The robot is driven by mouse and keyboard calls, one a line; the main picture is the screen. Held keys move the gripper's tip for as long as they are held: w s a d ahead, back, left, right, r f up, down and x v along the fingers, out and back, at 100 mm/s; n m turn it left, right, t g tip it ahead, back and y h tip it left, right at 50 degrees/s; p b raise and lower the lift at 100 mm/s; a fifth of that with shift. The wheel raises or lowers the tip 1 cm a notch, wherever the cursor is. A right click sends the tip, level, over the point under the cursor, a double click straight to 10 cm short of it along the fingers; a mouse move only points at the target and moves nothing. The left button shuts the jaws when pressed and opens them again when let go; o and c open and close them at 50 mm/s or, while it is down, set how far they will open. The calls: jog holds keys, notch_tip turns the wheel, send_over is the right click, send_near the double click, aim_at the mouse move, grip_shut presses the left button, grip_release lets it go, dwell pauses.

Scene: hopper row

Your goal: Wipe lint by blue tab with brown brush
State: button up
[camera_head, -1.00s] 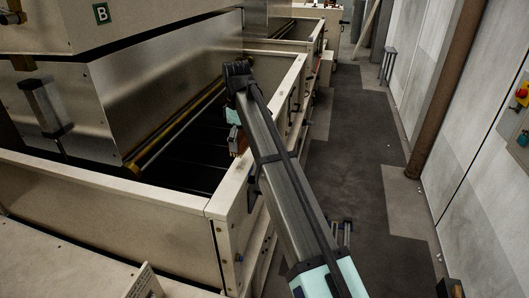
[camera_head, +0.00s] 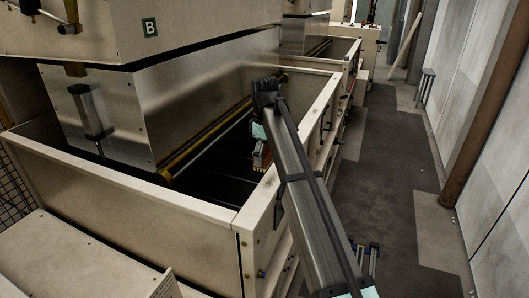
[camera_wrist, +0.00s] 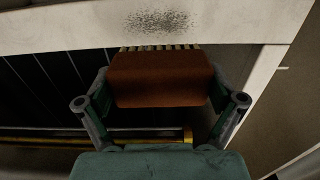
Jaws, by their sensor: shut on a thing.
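My gripper (camera_wrist: 160,96) is shut on the brown brush (camera_wrist: 160,78), with a finger on each side of its block. The brush's pale bristles point toward the beige hopper rim (camera_wrist: 60,28) in the wrist view. A dark speckled patch of lint (camera_wrist: 160,20) lies on that rim, just beyond the bristles. The bristles look short of the lint; whether they touch the rim is unclear. In the head view the brush (camera_head: 262,155) hangs by the inner side of the hopper's right wall. No blue tab can be made out for certain.
The open hopper (camera_head: 150,190) has a dark interior with a yellow-ended roller bar (camera_head: 215,130). A metal housing (camera_head: 180,95) stands over it. A sign marked B (camera_head: 150,27) is above. The grey aisle floor (camera_head: 390,200) to the right is mostly clear.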

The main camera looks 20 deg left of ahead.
notch_tip(320, 180, down, 6)
jog(key=shift+r+b, duration=0.25)
jog(key=shift+b, duration=0.4)
jog(key=d, duration=0.1)
jog(key=d+p, duration=0.1)
jog(key=d, duration=0.1)
jog(key=shift+s+r, duration=0.1)
jog(key=shift+r, duration=0.1)
jog(key=shift+d, duration=0.35)
jog(key=shift+a, duration=0.95)
jog(key=shift+f, duration=0.6)
